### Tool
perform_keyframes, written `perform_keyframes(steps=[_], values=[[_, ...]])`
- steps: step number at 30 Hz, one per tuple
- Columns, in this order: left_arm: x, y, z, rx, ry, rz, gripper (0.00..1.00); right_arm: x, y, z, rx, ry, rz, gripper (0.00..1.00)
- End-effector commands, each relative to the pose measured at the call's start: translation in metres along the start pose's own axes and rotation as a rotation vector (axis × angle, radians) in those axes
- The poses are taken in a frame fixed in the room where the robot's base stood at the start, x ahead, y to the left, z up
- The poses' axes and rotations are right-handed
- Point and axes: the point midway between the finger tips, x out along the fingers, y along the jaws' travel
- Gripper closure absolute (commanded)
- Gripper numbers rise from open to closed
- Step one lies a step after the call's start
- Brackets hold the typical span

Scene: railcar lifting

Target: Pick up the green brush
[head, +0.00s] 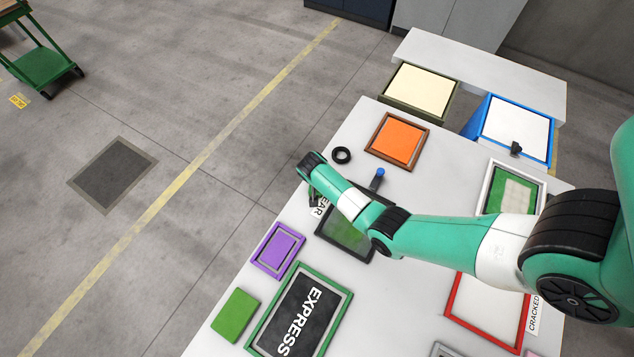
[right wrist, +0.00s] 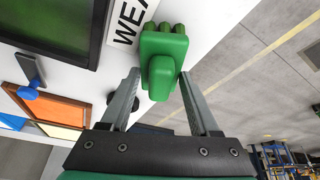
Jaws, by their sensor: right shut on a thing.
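The green brush (right wrist: 163,62) sits between the two fingers of my right gripper (right wrist: 163,95) in the right wrist view. The gripper is shut on it at the table's edge, beside a white label starting "WEA". In the head view my right arm reaches in from the right, and the right gripper (head: 314,199) is beside the dark-framed green panel (head: 345,236). My wrist mostly hides the brush there. My left gripper is not in view.
On the white table (head: 400,300) are a black ring (head: 341,155), an orange tray (head: 397,141), a purple frame (head: 277,250), a flat green block (head: 235,315), an "EXPRESS" panel (head: 302,318) and a red frame (head: 488,310). A blue-topped dark piece (head: 379,177) stands behind my arm. Open floor lies left.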

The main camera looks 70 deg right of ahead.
Motion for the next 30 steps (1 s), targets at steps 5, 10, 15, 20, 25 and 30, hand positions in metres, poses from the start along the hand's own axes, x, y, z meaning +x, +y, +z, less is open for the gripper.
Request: perform_keyframes(steps=[5, 10, 15, 20, 25, 30], values=[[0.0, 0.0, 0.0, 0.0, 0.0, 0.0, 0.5, 0.0, 0.0, 0.0, 0.0, 0.0, 0.0, 1.0], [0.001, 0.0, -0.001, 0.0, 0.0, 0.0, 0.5, -0.002, 0.0, -0.001, 0.0, 0.0, 0.0, 1.0], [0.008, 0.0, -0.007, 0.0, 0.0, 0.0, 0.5, -0.015, -0.001, -0.007, 0.0, 0.002, -0.001, 1.0], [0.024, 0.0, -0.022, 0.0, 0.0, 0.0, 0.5, -0.046, 0.003, -0.012, -0.001, 0.001, -0.001, 1.0], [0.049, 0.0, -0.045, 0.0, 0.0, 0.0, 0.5, -0.103, 0.019, 0.002, -0.002, 0.002, -0.003, 1.0], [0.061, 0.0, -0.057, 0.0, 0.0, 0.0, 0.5, -0.139, 0.041, 0.035, -0.005, 0.0, -0.001, 1.0]])
